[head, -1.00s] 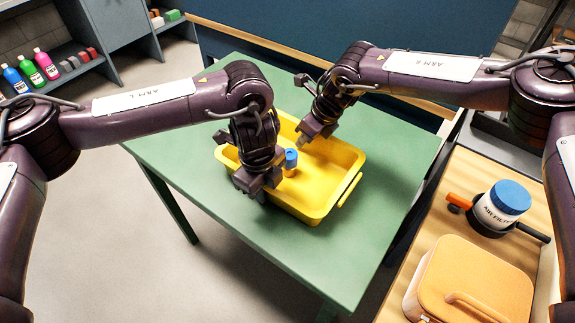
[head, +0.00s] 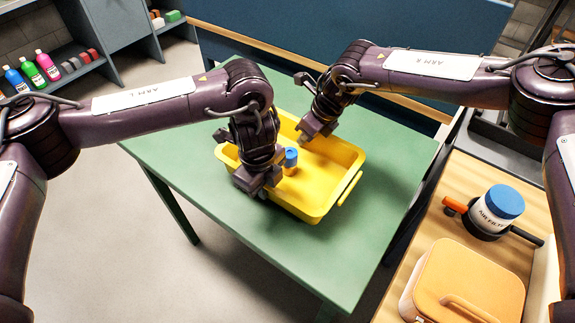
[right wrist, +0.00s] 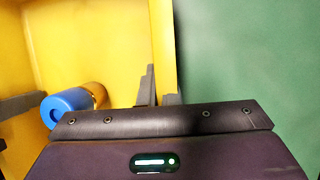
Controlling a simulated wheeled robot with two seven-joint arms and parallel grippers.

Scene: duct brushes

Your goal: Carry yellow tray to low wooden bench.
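The yellow tray (head: 325,196) is over the green table (head: 210,215); whether it touches the top is hard to tell. A blue-topped cylinder (head: 290,160) stands inside it. My left gripper (head: 258,192) is at the tray's near-left rim, its fingertips largely hidden. My right gripper (head: 307,138) is at the far rim. In the right wrist view, the right gripper (right wrist: 160,92) has its fingers close on both sides of the tray wall (right wrist: 163,45). A light wooden surface (head: 460,220), likely the low wooden bench, is at right.
On the wooden surface are a white jar with a blue lid (head: 497,209), an orange-handled tool (head: 457,206) and a tan-lidded box (head: 468,283). A blue panel (head: 350,50) stands behind the table. Shelves with bottles (head: 32,74) are at far left. Floor (head: 110,220) is open at left.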

